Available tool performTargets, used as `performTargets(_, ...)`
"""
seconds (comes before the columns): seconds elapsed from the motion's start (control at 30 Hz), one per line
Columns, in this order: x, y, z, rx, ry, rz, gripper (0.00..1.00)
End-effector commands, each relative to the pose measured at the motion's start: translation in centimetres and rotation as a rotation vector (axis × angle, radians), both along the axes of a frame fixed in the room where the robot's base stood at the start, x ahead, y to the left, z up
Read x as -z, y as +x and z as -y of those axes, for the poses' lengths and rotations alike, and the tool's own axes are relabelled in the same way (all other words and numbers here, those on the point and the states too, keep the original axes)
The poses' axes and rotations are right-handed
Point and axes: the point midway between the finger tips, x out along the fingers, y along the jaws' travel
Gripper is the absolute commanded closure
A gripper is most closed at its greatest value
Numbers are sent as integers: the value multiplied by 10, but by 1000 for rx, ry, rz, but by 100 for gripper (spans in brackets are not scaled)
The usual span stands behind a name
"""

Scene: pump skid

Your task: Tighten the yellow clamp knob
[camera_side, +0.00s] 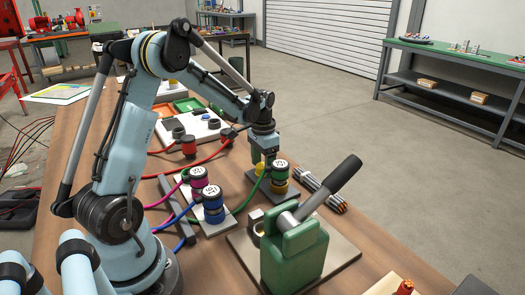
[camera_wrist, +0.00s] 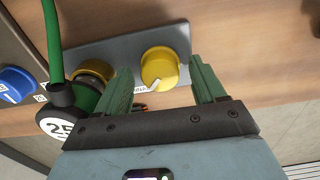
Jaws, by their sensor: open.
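The yellow clamp knob (camera_wrist: 160,66) is a round knob with a white pointer mark, set on a grey plate (camera_wrist: 112,48) in the wrist view. My gripper (camera_wrist: 161,72) is open, with one green finger on each side of the knob in the picture. Gaps show between the knob and both fingers; I cannot tell how deep the fingers reach along it. In the side view my gripper (camera_side: 265,158) points down over the plate, beside a green-capped unit (camera_side: 280,170) with a yellow lower part.
A green hose (camera_wrist: 52,40) rises close left of my gripper. A blue knob (camera_wrist: 16,84) lies farther left. In the side view, blue (camera_side: 212,200) and magenta (camera_side: 197,180) capped units stand nearby, and a green device with a black-gripped lever (camera_side: 330,185) stands in front.

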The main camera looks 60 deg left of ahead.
Motion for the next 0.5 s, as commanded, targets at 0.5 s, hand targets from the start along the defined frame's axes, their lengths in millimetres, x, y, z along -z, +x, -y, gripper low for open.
performTargets(0.5, -46, 0, 0, -1, 0, 1, 31)
